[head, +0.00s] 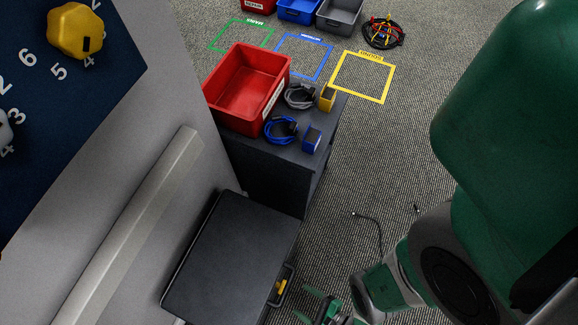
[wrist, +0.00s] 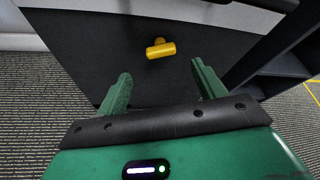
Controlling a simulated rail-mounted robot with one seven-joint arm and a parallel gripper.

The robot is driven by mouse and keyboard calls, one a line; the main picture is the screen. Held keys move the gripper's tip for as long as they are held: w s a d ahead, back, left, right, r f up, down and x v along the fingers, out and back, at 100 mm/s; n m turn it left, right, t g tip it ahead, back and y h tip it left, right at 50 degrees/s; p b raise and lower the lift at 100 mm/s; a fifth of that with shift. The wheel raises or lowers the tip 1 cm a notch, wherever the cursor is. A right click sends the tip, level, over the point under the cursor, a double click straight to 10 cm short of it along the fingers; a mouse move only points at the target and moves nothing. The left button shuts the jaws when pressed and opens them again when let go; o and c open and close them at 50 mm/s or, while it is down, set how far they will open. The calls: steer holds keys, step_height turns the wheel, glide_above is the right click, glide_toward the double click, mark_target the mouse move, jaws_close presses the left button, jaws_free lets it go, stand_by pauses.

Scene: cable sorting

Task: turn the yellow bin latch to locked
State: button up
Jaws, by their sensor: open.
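The yellow latch (head: 281,287) is on the front of a dark lidded bin (head: 235,255) at the lower middle of the head view. In the wrist view the latch (wrist: 160,48) shows as a short yellow bar, close to horizontal, with a small round part above it, on the dark front face. My gripper (head: 307,304) is just in front of the bin, at the bottom of the head view. In the wrist view my gripper (wrist: 161,70) is open and empty. Its two green fingers point at the face, one to either side of the latch, apart from it.
A dark cabinet (head: 270,180) stands behind the bin, with a red tray (head: 228,118), cable coils (head: 281,130) and small blocks on top. A grey wall panel (head: 150,150) with a yellow knob (head: 76,31) borders the left. Carpet (head: 365,170) to the right is mostly clear.

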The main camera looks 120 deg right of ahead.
mark_target(282, 287)
steer(key=b+x, duration=0.2)
steer(key=x, duration=0.6)
steer(key=shift+d, duration=0.1)
